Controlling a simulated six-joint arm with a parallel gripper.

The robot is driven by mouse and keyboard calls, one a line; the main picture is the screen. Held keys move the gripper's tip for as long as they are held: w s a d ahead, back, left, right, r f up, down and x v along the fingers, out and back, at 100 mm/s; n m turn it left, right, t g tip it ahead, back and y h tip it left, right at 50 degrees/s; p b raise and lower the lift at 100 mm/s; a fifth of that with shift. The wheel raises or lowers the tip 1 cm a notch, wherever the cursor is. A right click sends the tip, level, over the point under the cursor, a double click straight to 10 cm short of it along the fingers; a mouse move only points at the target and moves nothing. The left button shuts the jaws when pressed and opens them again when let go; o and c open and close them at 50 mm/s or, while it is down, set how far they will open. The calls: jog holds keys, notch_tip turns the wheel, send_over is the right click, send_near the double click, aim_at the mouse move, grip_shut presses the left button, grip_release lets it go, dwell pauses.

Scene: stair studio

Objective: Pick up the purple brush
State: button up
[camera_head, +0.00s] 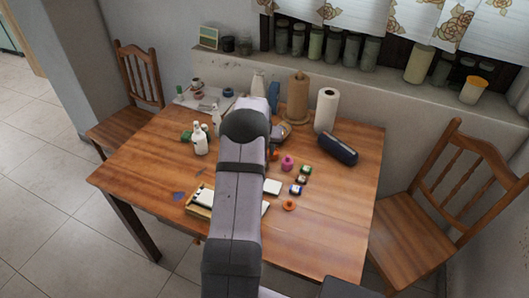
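I cannot make out a purple brush in the head view; my arm covers the middle of the wooden table (330,225). A small pink-purple object (287,163) stands right of the arm, but it looks like a squat pot or jar. A dark bluish case (338,148) lies at the table's right side. My arm reaches from the bottom of the picture over the table.
White bottles (200,139) stand left of the arm. Small paint jars (296,189) and an orange ring-like item (289,205) lie to the right. A paper roll (326,110) and a brown roll (298,98) stand at the back. The table's right front is clear. Chairs (430,210) flank it.

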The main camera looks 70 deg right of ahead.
jog(key=shift+x, duration=0.75)
grip_shut()
jog(key=shift+r, duration=0.15)
notch_tip(320, 180, up, 9)
jog(key=shift+f+b, duration=0.1)
jog(key=shift+b, duration=1.1)
jog(key=shift+a+r, duration=0.1)
jog(key=shift+r, duration=0.4)
